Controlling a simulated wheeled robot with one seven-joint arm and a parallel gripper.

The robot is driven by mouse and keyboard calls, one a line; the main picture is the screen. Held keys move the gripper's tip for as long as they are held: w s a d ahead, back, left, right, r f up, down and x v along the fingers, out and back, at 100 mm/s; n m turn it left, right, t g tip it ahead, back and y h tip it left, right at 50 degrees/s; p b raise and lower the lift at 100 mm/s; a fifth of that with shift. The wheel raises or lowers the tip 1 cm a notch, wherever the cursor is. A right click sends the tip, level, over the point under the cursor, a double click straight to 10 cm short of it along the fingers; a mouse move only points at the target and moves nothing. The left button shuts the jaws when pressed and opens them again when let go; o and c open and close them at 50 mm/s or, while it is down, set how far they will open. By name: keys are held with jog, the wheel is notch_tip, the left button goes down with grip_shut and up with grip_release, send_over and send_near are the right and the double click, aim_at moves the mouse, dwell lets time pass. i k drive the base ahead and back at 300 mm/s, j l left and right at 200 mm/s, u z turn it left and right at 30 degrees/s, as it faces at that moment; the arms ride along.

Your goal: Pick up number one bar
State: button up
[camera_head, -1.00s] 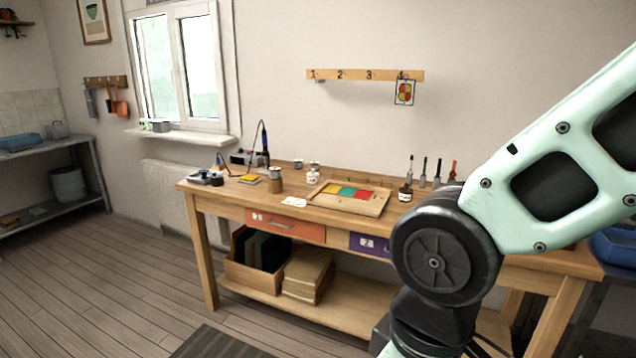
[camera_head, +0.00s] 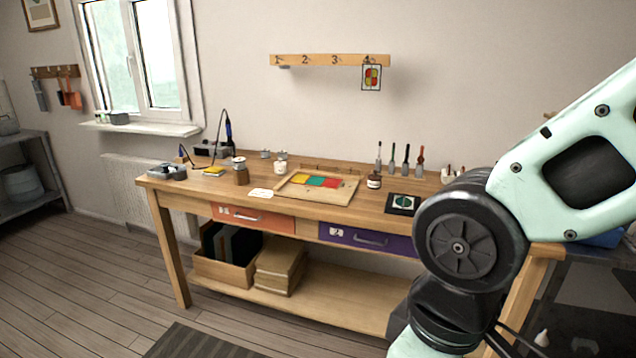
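No bar marked with a number one can be made out for certain. A wooden wall rail (camera_head: 330,60) carries the numbers 1 to 4, with 1 at its left end. A small grey piece (camera_head: 285,67) shows just under the number 1, too small to identify. An orange drawer (camera_head: 252,218) under the bench top has a white label and a bar handle; its number is hard to read. My gripper is outside the view; only part of my arm shows at the right.
The workbench (camera_head: 160,182) holds a wooden tray (camera_head: 325,193) with coloured panels, jars, a soldering tool and several upright tools (camera_head: 405,160). A patterned card (camera_head: 371,77) hangs under number 4. A purple drawer (camera_head: 345,238) is shut. Floor (camera_head: 90,285) at left is clear.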

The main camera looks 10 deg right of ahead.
aim_at(310, 166)
jog(key=i+j, duration=0.25)
jog(key=i, duration=0.25)
jog(key=i+j, duration=0.25)
jog(key=i, duration=0.2)
jog(key=i+j, duration=0.3)
jog(key=i, duration=0.2)
jog(key=i+j, duration=0.25)
jog(key=i, duration=0.25)
jog(key=i+j, duration=0.25)
jog(key=i, duration=0.2)
jog(key=i+j, duration=0.25)
jog(key=i, duration=0.25)
